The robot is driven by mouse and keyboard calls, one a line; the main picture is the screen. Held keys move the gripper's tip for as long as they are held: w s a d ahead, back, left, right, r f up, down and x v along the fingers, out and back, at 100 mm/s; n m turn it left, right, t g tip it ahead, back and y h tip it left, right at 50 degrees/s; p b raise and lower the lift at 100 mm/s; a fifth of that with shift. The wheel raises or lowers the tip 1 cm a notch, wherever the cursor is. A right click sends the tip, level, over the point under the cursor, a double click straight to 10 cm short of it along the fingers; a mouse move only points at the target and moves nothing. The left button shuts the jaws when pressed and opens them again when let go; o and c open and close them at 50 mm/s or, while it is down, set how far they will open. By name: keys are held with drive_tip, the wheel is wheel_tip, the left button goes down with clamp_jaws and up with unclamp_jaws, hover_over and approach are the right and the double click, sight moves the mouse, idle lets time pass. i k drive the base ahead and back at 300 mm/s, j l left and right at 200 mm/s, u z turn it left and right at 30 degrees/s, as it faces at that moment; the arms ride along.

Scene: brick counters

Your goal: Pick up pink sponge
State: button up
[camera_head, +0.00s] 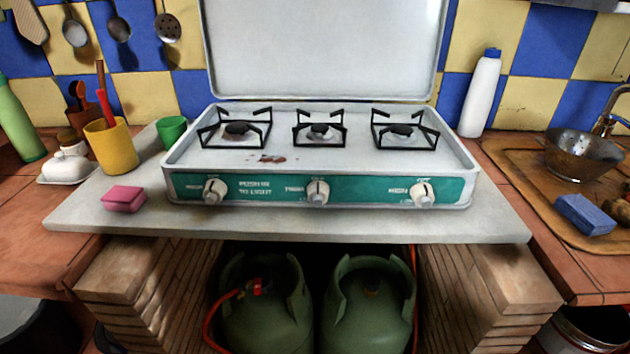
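The pink sponge (124,199) lies flat on the left part of the grey counter slab (300,226), near its front edge. It is left of the white gas stove and in front of the yellow cup. Nothing covers it. My gripper is not in view.
The white three-burner stove (318,192) fills the middle of the slab, its lid raised. Behind the sponge stand a yellow cup (112,147) with utensils, a green cup (172,132) and a white butter dish (68,165). A blue sponge (584,214) and metal colander (580,155) are at right.

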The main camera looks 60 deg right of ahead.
sight(120, 198)
drive_tip(key=z, duration=0.85)
drive_tip(key=i, duration=0.05)
